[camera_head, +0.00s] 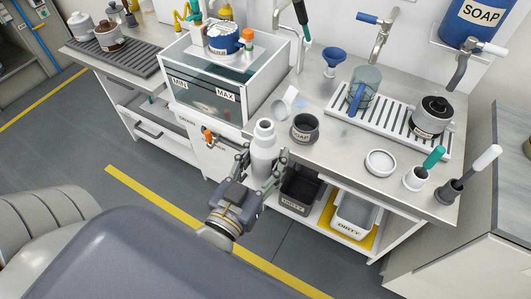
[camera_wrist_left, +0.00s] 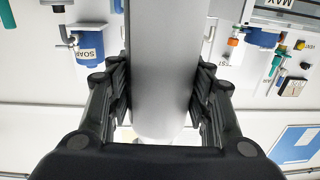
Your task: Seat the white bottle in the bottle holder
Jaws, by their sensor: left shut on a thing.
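The white bottle (camera_head: 264,148) is upright in my left gripper (camera_head: 262,170), in front of the counter's front edge. My left gripper is shut on the bottle's body from the front. In the left wrist view the bottle (camera_wrist_left: 161,70) fills the middle, with a dark finger of the gripper (camera_wrist_left: 160,100) on each side. A dark round cup-like holder (camera_head: 304,128) with a pale label stands on the counter just right of the bottle, apart from it; it looks like the bottle holder. Its label is too small to read surely. My right gripper is not in view.
A white tank (camera_head: 205,100) marked MIN and MAX stands left. A slatted drain tray (camera_head: 388,122) carries a clear jug (camera_head: 363,88) and a pot (camera_head: 432,117). A white ring dish (camera_head: 380,163) is right. Bare counter surrounds the dark holder.

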